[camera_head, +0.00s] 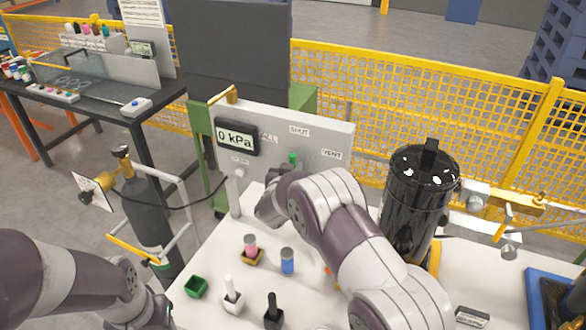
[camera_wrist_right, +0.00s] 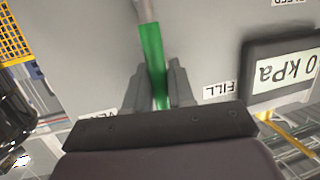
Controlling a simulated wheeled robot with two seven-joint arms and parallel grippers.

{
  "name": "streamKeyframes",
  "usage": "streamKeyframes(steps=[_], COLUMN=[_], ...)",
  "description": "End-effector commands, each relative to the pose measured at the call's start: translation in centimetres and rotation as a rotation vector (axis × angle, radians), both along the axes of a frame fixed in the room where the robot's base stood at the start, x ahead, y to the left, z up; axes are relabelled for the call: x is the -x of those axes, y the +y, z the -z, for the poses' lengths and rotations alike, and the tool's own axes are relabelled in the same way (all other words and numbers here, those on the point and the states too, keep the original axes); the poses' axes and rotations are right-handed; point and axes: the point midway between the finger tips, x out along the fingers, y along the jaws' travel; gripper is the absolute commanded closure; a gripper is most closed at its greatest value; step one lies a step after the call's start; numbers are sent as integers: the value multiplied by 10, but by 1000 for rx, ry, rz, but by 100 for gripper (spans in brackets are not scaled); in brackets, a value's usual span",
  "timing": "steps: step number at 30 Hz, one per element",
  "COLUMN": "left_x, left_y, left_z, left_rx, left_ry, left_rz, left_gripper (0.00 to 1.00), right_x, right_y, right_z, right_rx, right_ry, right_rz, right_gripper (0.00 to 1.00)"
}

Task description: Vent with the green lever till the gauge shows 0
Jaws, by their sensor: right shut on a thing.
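The pressure gauge (camera_head: 237,137) on the grey panel (camera_head: 334,138) reads 0 kPa; it also shows upside down in the right wrist view (camera_wrist_right: 284,72). The green lever (camera_wrist_right: 152,52) hangs from a grey pivot in the wrist view. My right gripper (camera_wrist_right: 158,92) is shut on it, one finger on each side. In the head view, the lever's green end (camera_head: 293,158) shows below the SHUT label (camera_head: 299,131), between FILL and VENT (camera_head: 332,154); my right arm hides most of the grip. My left arm is at lower left, its gripper out of view.
A black tank (camera_head: 421,190) stands right of the panel. Coloured holders with pegs, including a blue cylinder (camera_head: 287,261) and a green box (camera_head: 196,286), stand on the white table (camera_head: 215,262). A gas cylinder (camera_head: 142,205) stands to the left. Yellow fencing (camera_head: 445,97) runs behind.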

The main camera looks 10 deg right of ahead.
Motion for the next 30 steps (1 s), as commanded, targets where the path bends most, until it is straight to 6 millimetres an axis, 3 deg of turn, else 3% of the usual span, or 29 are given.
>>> streamKeyframes(steps=[1, 2, 3, 14, 27, 30], left_x=[0, 0, 0, 0, 0, 0], left_y=[0, 0, 0, 0, 0, 0], left_z=[0, 0, 0, 3, 26, 28], left_rx=[0, 0, 0, 0, 0, 0], left_ry=[0, 0, 0, 0, 0, 0], left_rz=[0, 0, 0, 0, 0, 0], left_gripper=[57, 57, 57, 57, 57, 57], right_x=[0, 0, 0, 6, 96, 108], right_y=[0, 0, 0, 3, 41, 46], right_z=[0, 0, 0, -1, -23, -27], right_rx=[0, 0, 0, 0, 0, 0], right_ry=[-1, -1, -1, -1, -1, -1], right_rz=[0, 0, 0, -1, -3, -2], right_gripper=[67, 57, 56, 56, 56, 56])
